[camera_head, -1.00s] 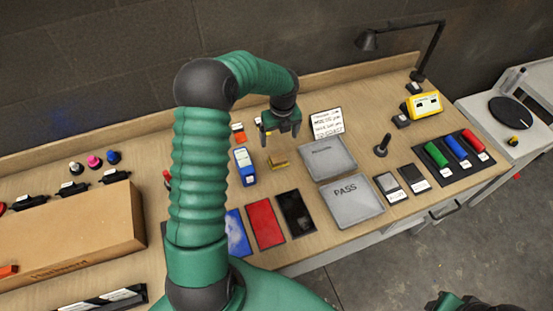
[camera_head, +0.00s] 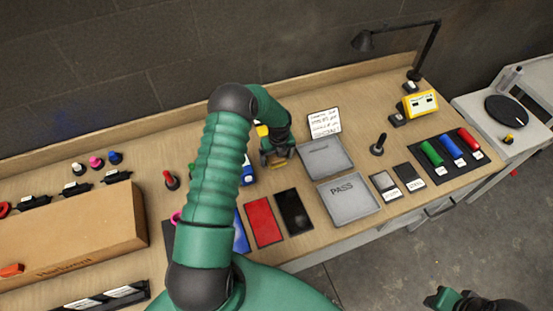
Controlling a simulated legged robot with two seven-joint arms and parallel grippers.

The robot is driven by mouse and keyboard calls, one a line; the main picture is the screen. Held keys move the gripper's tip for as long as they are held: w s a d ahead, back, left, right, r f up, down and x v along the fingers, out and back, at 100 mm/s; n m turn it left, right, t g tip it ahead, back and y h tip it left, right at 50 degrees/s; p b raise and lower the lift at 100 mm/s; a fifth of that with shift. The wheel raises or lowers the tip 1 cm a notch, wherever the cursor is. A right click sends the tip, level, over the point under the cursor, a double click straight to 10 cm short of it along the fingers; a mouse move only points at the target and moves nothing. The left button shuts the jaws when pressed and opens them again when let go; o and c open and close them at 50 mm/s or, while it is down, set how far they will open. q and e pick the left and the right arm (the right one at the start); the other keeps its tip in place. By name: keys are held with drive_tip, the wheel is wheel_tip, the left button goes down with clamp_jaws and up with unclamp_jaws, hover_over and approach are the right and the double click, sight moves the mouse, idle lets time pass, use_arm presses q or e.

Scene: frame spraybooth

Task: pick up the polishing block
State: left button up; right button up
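A small yellow-brown block (camera_head: 279,164), which I take to be the polishing block, lies on the wooden bench left of the grey trays. It is partly hidden by my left gripper (camera_head: 278,158), which is right over it with its fingers apart, one on either side. I cannot tell whether the fingers touch the block. My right gripper (camera_head: 443,298) shows only in part at the bottom right, far from the bench top, and its opening is unclear.
A grey tray (camera_head: 325,172) and the PASS tray (camera_head: 349,213) lie right of the block. Red (camera_head: 264,222) and black (camera_head: 294,211) sheets lie in front. A blue-and-white container (camera_head: 249,172) is partly behind my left arm. A cardboard box (camera_head: 75,232) stands at left.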

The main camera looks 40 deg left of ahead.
use_arm(q)
drive_tip(key=shift+r, duration=0.1)
drive_tip(key=c, duration=1.6)
drive_tip(key=shift+o, duration=0.2)
drive_tip(key=shift+r+b, duration=0.3)
drive_tip(key=shift+r, duration=0.15)
wheel_tip(320, 180, up, 2)
drive_tip(key=shift+a+r+b, duration=0.1)
drive_tip(key=shift+b, duration=0.35)
drive_tip(key=d+b, duration=0.1)
drive_tip(key=d, duration=0.4)
drive_tip(key=s+d+r+b, duration=0.1)
drive_tip(key=d, duration=0.4)
drive_tip(key=d+b, duration=0.1)
drive_tip(key=d, duration=0.5)
drive_tip(key=shift+s+r+b, duration=0.15)
drive_tip(key=shift+r+b, duration=0.2)
drive_tip(key=shift+d+r, duration=0.1)
drive_tip(key=shift+d, duration=0.05)
